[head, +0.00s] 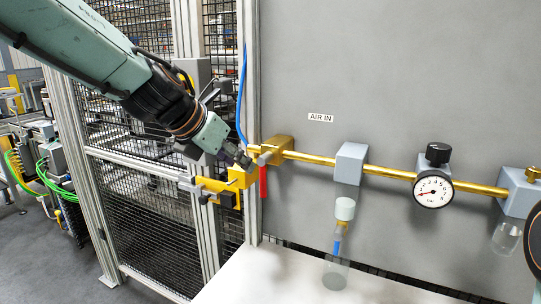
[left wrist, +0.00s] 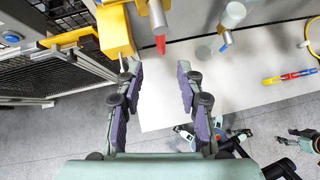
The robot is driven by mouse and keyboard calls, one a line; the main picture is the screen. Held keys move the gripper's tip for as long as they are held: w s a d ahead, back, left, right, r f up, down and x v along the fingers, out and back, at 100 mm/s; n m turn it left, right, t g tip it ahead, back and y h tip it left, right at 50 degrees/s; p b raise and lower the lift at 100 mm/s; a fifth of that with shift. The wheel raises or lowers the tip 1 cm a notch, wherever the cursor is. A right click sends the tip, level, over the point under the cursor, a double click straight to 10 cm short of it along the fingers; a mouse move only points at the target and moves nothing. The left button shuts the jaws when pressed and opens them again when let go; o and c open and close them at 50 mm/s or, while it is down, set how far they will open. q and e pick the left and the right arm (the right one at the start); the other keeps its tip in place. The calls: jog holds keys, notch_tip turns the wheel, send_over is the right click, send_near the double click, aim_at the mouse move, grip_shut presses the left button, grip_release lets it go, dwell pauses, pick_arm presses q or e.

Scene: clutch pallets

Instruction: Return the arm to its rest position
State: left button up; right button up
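My left arm comes in from the upper left in the head view. Its gripper (head: 240,158) is beside the yellow valve block (head: 279,148) at the left end of the brass air pipe. In the left wrist view the two purple-padded fingers of the left gripper (left wrist: 158,80) stand wide apart with nothing between them. A red handle (head: 263,181) hangs below the valve block; it also shows ahead of the fingers in the left wrist view (left wrist: 160,44). Whether a finger touches the valve block is unclear.
A yellow bracket (head: 222,190) is fixed to the fence post close to the gripper. A pressure gauge (head: 433,190), a grey block (head: 350,164) and a hanging white-capped part (head: 344,209) are along the panel. A white table (head: 270,278) lies below. Mesh fencing (head: 150,210) stands left.

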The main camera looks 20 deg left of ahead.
pick_arm(q)
jog(key=s+d+f+n+g+h, duration=0.1)
jog(key=s+d+f+n+g, duration=0.15)
jog(key=s+f+n, duration=0.45)
jog(key=s+d+f+n+g+h, duration=0.1)
jog(key=s+d+f+n, duration=0.2)
jog(key=f+n, duration=0.75)
jog(key=s+d+f+n+g+h, duration=0.1)
jog(key=s+d+f+n+g, duration=0.15)
jog(key=s+f+n, duration=0.7)
jog(key=s+a+f+n+g+y, duration=0.1)
jog(key=s+a+f+n+y, duration=0.2)
jog(key=s+a+f+n, duration=0.35)
jog(key=s+a+f+n+g+y, duration=0.2)
jog(key=s+a+f+n+y, duration=0.1)
jog(key=s+f+n, duration=0.7)
notch_tip(320, 180, down, 15)
jog(key=s+m+b, duration=0.1)
jog(key=m+b, duration=0.1)
jog(key=b, duration=1.2)
jog(key=shift+s+d+r+t, duration=0.15)
jog(key=shift+d+r+t, duration=0.05)
jog(key=shift+d+t, duration=0.1)
jog(key=shift+m, duration=0.25)
